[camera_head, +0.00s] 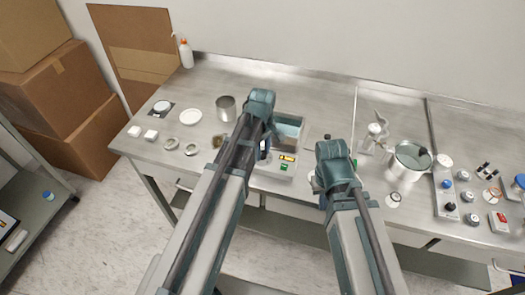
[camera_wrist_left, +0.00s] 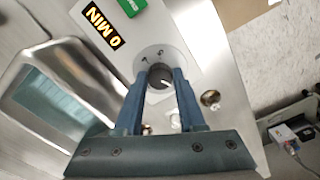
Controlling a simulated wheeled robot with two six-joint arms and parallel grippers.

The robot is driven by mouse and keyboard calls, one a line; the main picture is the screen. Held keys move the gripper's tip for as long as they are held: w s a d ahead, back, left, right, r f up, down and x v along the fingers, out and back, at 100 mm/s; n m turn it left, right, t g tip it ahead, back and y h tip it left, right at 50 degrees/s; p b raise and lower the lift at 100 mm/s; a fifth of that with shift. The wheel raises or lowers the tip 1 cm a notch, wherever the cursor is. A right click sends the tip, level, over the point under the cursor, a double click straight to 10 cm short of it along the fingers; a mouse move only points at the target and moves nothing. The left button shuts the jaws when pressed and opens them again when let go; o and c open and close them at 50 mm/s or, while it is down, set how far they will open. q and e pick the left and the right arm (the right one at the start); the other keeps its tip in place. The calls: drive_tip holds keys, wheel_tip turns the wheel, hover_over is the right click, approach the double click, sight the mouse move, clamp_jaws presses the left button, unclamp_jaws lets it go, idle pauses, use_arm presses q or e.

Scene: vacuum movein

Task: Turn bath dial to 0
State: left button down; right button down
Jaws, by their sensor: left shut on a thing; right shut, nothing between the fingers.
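The bath (camera_head: 290,120) is a metal basin of bluish water with a control panel, in the middle of the bench. Its basin (camera_wrist_left: 68,95) fills the left of the left wrist view. In the head view my arm mostly covers the dial and left gripper (camera_head: 265,150). My right gripper (camera_head: 317,183) is shut and empty, largely hidden by its arm.
A green button (camera_wrist_left: 131,6) sits beside the display. A metal beaker (camera_head: 226,108) and white dish (camera_head: 190,117) stand left of the bath. A metal pot (camera_head: 408,162) and a panel with knobs (camera_head: 445,188) stand to the right. Cardboard boxes (camera_head: 60,90) are stacked at far left.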

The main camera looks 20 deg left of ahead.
sight(263, 153)
use_arm(q)
drive_tip(key=shift+n, duration=0.9)
drive_tip(key=c, duration=0.5)
unclamp_jaws()
wheel_tip(263, 153, up, 14)
drive_tip(key=p, duration=1.4)
drive_tip(key=shift+f, duration=0.15)
